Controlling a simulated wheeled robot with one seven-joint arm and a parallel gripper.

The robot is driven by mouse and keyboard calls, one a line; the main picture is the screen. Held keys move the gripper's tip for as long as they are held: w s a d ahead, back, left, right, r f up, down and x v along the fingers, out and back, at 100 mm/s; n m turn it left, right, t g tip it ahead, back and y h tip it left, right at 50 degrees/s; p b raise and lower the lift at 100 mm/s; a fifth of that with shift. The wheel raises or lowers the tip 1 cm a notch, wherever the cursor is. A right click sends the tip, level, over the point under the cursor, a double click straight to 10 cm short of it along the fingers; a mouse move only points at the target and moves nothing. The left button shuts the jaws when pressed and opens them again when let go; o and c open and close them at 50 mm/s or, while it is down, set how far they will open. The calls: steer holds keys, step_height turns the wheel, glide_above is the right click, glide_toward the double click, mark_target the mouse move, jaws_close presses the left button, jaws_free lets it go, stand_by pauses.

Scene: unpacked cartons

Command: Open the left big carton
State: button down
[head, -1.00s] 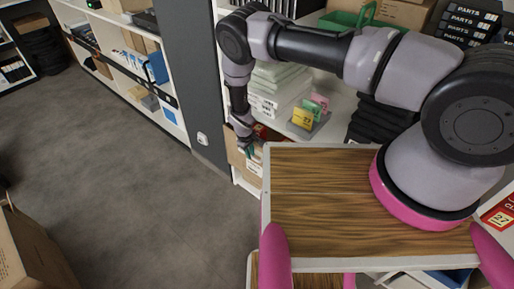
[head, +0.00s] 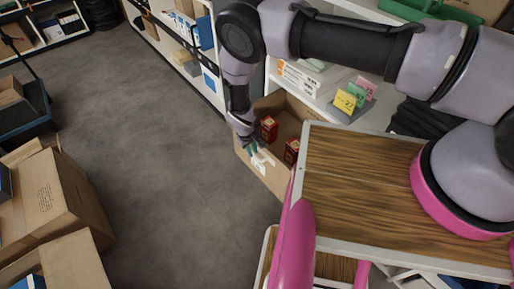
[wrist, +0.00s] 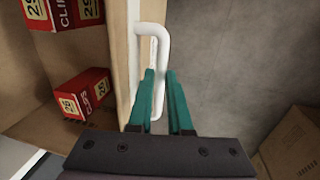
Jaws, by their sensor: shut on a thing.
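A brown carton (head: 282,118) with an open top juts out from the shelving beside the grey post, left of my wooden top. Red boxes stand inside it, one at the back (head: 269,129) and one nearer (head: 291,151). Its front wall carries a white handle, which shows in the wrist view (wrist: 164,50). My gripper (head: 250,147) is at the top of that front wall. In the wrist view my teal fingers (wrist: 160,88) are shut on the handle, one on each side of its lower part. The carton's far end is partly hidden by my arm and the shelf.
Other open cartons (head: 65,200) stand on the floor at the left. Grey floor (head: 150,150) between them and the held carton is clear. The shelf holds coloured number cards (head: 346,102). My wooden top is close to the carton's right side.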

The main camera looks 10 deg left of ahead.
steer(key=shift+a, duration=0.15)
steer(key=c, duration=0.8)
jaws_free()
steer(key=shift+c, duration=0.2)
step_height(320, 180, up, 11)
steer(key=s+a, duration=0.1)
steer(key=shift+s+f, duration=0.15)
steer(key=shift+s, duration=0.2)
